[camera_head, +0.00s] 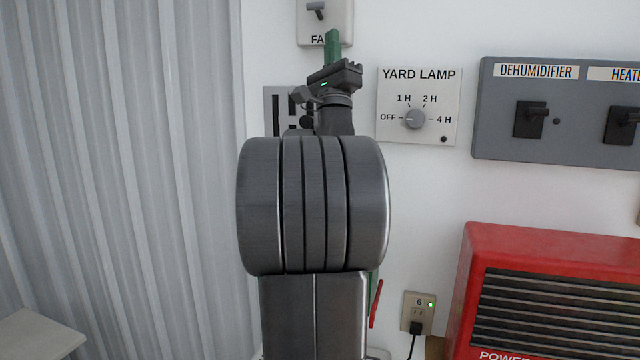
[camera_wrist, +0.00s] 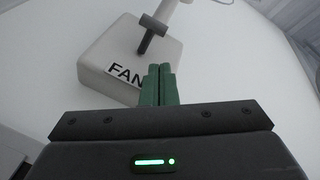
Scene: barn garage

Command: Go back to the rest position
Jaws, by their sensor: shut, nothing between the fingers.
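My gripper (camera_head: 332,46) is raised in front of the white wall, in the upper middle of the head view. Its green fingers are together and empty; they also show in the wrist view (camera_wrist: 158,84). The fingertips are just below the fan switch box (camera_head: 335,30), overlapping its lower edge in the picture. In the wrist view the fan switch box (camera_wrist: 110,65) has a dark toggle lever and a FAN label partly hidden by the fingers. I cannot tell whether the fingers touch the box.
A yard lamp dial (camera_head: 414,118) is right of my gripper, with its pointer toward OFF. A grey dehumidifier and heater switch panel (camera_head: 560,140) is farther right. A red heater (camera_head: 540,240) stands lower right, beside an outlet (camera_head: 418,310) with a plug. Corrugated metal (camera_head: 110,150) is left.

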